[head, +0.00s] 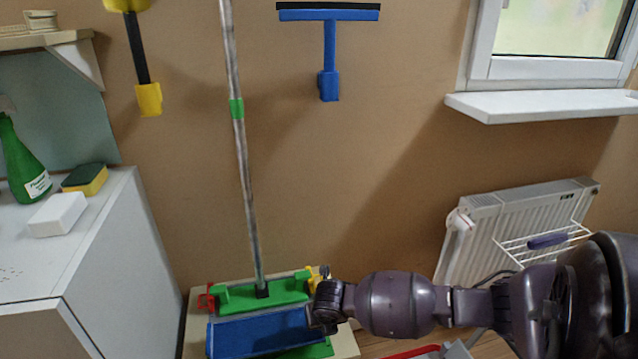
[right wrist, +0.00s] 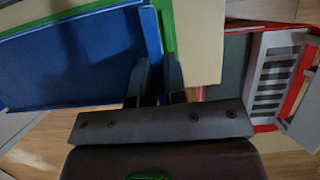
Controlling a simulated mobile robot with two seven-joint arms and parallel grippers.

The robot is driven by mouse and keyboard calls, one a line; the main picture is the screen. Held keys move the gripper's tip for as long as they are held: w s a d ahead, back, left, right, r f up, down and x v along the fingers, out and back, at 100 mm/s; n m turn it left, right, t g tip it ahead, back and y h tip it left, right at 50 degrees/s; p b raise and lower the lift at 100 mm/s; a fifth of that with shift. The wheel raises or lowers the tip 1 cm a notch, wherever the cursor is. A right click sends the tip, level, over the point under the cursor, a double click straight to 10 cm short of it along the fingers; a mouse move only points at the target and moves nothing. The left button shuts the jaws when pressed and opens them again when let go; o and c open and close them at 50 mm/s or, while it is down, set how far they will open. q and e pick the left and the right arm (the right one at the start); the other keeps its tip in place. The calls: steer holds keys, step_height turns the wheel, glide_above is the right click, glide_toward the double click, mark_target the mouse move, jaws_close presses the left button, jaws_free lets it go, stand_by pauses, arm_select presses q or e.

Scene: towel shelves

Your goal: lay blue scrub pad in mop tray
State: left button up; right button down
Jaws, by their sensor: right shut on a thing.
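The blue scrub pad (head: 258,333) is a flat blue rectangle low in the head view, in front of the green mop head (head: 262,294). My right gripper (head: 322,308) is at its right end, shut on that edge. In the right wrist view the pad (right wrist: 70,62) fills the upper left and its edge meets my gripper's fingers (right wrist: 158,82). A green surface (head: 316,351), perhaps the mop tray, shows below and beside the pad, over a beige board (head: 346,345). I cannot tell whether the pad touches the green surface. My left gripper is not in view.
A white cabinet (head: 130,240) stands at the left, with a green spray bottle (head: 20,165), a sponge (head: 86,180) and a white block (head: 58,214) on top. The mop's pole (head: 243,150) rises behind the pad. A radiator (head: 480,225) is at the right. A red-edged grey item (right wrist: 275,85) lies nearby.

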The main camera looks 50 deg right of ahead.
steer(key=shift+w+r, duration=0.1)
steer(key=shift+r, duration=0.05)
arm_select(q)
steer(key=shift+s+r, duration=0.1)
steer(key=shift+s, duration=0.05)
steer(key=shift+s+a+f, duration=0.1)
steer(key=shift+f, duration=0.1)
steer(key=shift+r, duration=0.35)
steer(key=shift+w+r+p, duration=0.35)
steer(key=shift+p, duration=0.05)
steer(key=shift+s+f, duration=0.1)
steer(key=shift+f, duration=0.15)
arm_select(e)
steer(key=shift+f, duration=0.25)
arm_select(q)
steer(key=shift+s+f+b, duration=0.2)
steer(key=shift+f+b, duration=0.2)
arm_select(e)
steer(key=shift+f, duration=1)
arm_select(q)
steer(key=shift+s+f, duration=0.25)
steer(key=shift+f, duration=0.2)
arm_select(e)
steer(key=shift+f, duration=0.65)
arm_select(q)
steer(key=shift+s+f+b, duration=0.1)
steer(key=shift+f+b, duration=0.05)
steer(key=shift+b, duration=0.4)
arm_select(e)
steer(key=shift+f, duration=0.7)
